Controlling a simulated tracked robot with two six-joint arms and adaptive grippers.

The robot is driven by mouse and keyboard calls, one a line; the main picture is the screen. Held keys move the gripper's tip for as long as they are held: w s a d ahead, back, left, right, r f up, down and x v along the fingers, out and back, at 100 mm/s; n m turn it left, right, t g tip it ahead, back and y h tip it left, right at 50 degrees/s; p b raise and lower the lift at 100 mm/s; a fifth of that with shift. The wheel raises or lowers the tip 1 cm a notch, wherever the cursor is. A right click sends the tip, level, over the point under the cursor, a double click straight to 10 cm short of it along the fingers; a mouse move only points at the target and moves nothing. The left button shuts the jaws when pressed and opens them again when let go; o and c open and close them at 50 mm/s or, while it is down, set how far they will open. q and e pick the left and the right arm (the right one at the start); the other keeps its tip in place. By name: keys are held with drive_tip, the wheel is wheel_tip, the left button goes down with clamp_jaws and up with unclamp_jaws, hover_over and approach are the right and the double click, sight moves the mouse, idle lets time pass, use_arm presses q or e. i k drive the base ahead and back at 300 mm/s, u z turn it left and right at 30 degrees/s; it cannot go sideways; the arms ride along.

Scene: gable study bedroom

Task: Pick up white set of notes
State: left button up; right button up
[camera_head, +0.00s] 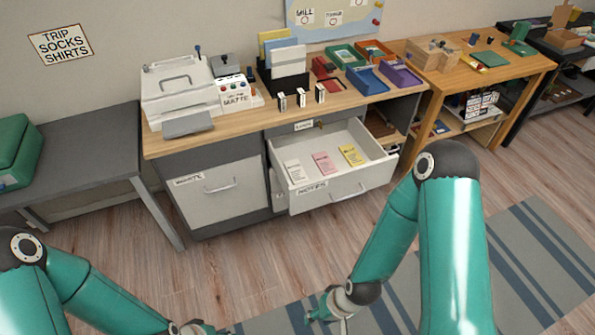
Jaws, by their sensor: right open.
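The white set of notes (295,171) lies in the open white drawer (345,185) of the desk, at the drawer's left side. A pink set (324,163) and a yellow set (350,155) lie to its right in the same drawer. My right gripper (322,314) is low in front of the drawer, over the floor, open and apart from the notes. My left gripper (200,328) is at the bottom edge, partly cut off, and its jaws are too unclear to read.
The wooden desktop (262,116) above the drawer carries a white machine (178,90), a black file holder (289,82) and blue (366,80) and purple (400,74) trays. A grey bench (85,150) stands left. The floor in front is clear.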

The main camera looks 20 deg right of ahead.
sight(296, 172)
drive_tip(key=i, duration=1.85)
drive_tip(key=u, duration=0.05)
